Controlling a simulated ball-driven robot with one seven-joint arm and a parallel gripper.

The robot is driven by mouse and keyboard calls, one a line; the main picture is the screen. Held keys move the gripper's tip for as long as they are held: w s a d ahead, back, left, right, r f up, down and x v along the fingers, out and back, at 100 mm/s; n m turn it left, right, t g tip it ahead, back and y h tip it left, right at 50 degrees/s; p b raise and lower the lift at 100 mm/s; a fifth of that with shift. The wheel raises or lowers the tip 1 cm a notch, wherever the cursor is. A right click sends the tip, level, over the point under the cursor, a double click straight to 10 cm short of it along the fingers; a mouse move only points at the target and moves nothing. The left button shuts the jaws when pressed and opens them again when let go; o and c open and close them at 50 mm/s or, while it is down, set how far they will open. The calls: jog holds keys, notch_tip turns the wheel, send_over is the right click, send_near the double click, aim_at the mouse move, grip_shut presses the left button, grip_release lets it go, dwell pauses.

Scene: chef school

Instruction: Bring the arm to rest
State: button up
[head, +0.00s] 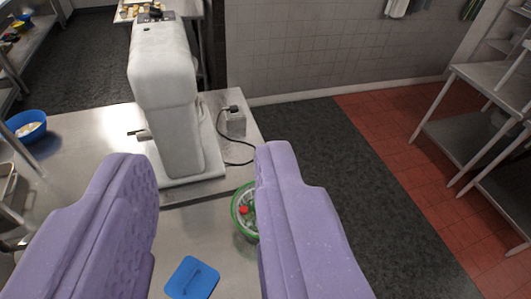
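My gripper (200,172) has two purple fingers, set wide apart, with nothing held between them. It is above a steel table (150,240). Between the fingers I see the table top, part of a grey mixer and a blue flat item. The rest of my arm is not in view.
A tall grey stand mixer (165,100) stands on the table, with a cable to a socket box (233,122). A green-rimmed bowl (240,222) is partly behind the right finger. A blue flat item (192,278) lies nearer. Blue bowl (26,124) at left; steel shelves (470,130) at right.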

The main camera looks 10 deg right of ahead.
jog(key=shift+s+r, duration=0.2)
jog(key=shift+r, duration=0.15)
notch_tip(320, 180, down, 10)
jog(key=b, duration=1)
